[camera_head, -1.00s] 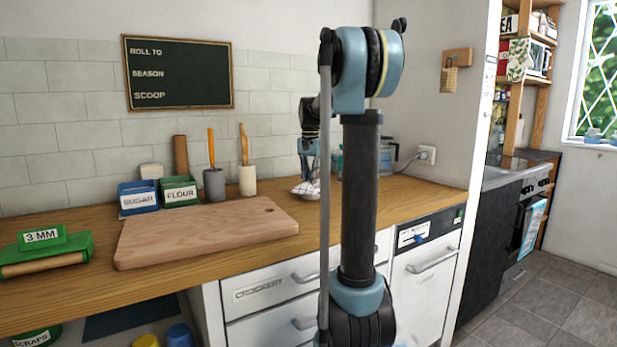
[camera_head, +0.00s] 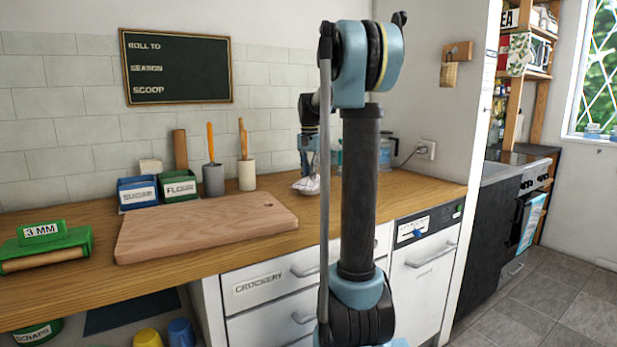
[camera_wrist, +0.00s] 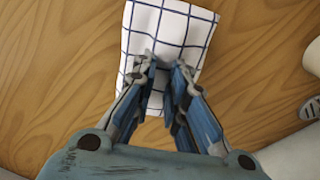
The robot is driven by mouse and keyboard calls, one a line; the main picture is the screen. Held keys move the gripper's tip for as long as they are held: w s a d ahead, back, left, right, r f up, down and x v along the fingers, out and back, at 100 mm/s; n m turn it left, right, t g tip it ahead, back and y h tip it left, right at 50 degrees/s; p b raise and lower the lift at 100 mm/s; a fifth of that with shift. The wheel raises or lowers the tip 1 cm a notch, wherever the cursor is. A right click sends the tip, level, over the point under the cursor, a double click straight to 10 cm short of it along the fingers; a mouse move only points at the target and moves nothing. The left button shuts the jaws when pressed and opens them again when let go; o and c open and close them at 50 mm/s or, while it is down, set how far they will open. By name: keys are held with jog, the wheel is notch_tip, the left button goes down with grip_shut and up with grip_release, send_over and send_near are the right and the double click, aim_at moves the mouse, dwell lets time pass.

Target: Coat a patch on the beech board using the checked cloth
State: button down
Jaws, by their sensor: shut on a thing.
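The checked cloth (camera_wrist: 182,32), white with dark blue lines, is pinched between the fingertips of my gripper (camera_wrist: 163,72) in the wrist view. In the head view the cloth (camera_head: 308,185) is a pale bundle at the worktop, partly hidden by my arm. My gripper (camera_head: 306,160) is above it, right of the board. The cloth appears low over the wood; I cannot tell if it touches. The beech board (camera_head: 205,226) lies flat on the worktop, its surface bare, with a small hole near its right end.
A blue SUGAR box (camera_head: 138,193) and green FLOUR box (camera_head: 178,188) stand behind the board, beside two pots of utensils (camera_head: 213,180). A green 3 MM roller tool (camera_head: 45,247) lies left. A blue-tinted jug (camera_head: 386,153) stands behind my arm. Worktop (camera_head: 75,291) in front is clear.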

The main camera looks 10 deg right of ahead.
jog(key=shift+f, duration=0.4)
dwell(1.3)
jog(key=shift+r, duration=3.55)
jog(key=shift+a, duration=0.1)
